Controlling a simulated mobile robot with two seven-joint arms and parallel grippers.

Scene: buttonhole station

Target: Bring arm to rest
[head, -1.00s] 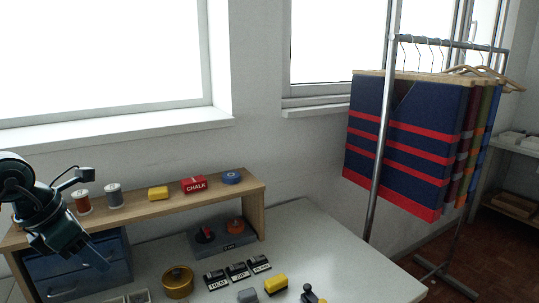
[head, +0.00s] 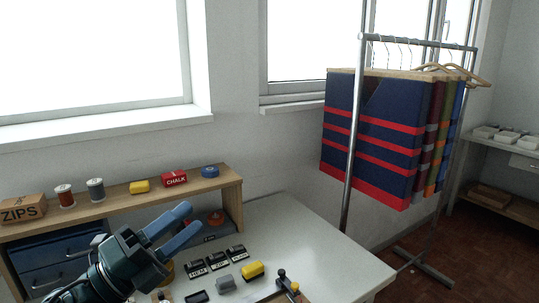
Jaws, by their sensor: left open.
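My left gripper (head: 178,232) is in the lower left of the head view, above the white table. Its two blue fingers are spread apart and nothing is between them. It hides part of the dark tray and most of the brass tin behind it. My right gripper is not in view.
The white table (head: 325,262) has small black labelled blocks (head: 218,260) and a yellow block (head: 252,270). A wooden shelf (head: 110,204) holds a ZIPS box (head: 22,209), spools and a red CHALK box (head: 174,179). A garment rack (head: 352,150) stands at right.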

